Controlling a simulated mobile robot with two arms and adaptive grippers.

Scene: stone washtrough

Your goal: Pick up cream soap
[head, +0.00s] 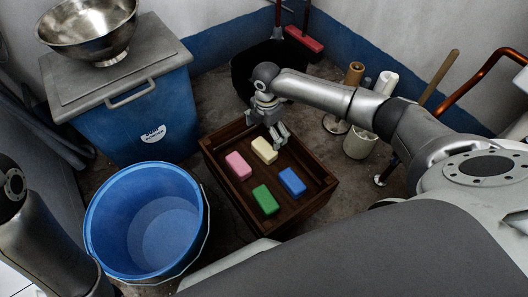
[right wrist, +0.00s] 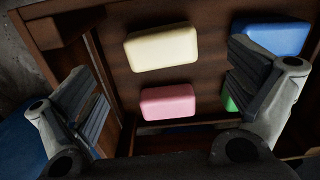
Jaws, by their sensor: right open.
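The cream soap (head: 264,150) lies in a dark wooden crate (head: 218,151), with a pink soap (head: 238,165), a green soap (head: 265,199) and a blue soap (head: 292,181). In the right wrist view the cream soap (right wrist: 161,48) lies on the crate floor above the pink soap (right wrist: 168,102). My right gripper (head: 277,138) is open over the crate's far part, close to the cream soap. In the right wrist view its two fingers (right wrist: 170,98) are wide apart with nothing held between them. My left gripper is out of view.
A blue bucket (head: 104,217) stands left of the crate. Behind it is a blue bin (head: 165,100) with a grey lid and a metal bowl (head: 88,30) on top. Several cylinders and a black bucket (head: 243,72) stand behind the crate. The crate's walls surround the soaps.

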